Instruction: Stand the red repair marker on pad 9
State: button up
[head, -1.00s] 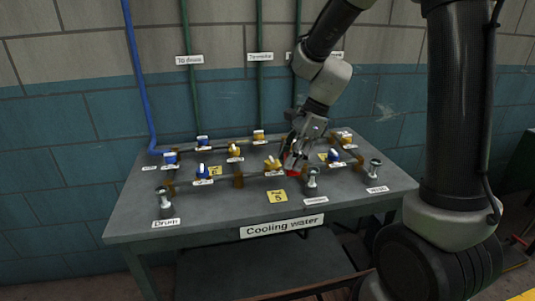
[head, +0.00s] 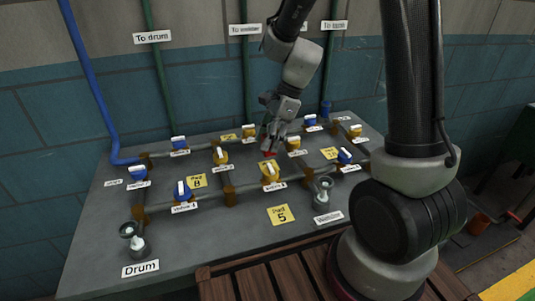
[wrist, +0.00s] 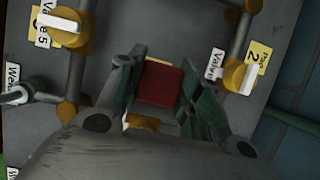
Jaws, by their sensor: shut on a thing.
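My gripper (head: 270,148) is shut on the red repair marker (head: 268,154), over the middle of the grey bench among the pipes. In the wrist view the marker (wrist: 161,84) is a red block between the green finger pads (wrist: 162,95). I cannot tell whether it touches the bench. A yellow pad (wrist: 155,62) shows partly behind the marker; its number is hidden. No pad number 9 is readable. Yellow pads numbered 8 (head: 197,182) and 5 (head: 281,215) lie toward the front, and two others (head: 329,153) (head: 229,137) are too small to read surely.
Metal fittings stand at Drum (head: 133,240) and front right (head: 324,190). Bare bench surrounds pad 5.

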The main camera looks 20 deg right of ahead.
aim_at(269, 153)
jog(key=shift+f, duration=2.45)
jog(key=shift+f, duration=0.15)
jog(key=o, duration=1.1)
jog(key=shift+c, duration=0.2)
jog(key=v, duration=1.3)
jog(key=s+d+r+n+t+h, duration=0.2)
jog(key=s+d+r+n, duration=0.3)
jog(key=s+n, duration=0.4)
jog(key=s+d+r+n+t+h, duration=0.2)
jog(key=s+d+r+n, duration=0.2)
jog(key=s+n, duration=0.5)
jog(key=shift+s+d+r+h, duration=0.3)
jog(key=shift+s+d+r, duration=0.1)
jog(key=shift+s+r, duration=0.6)
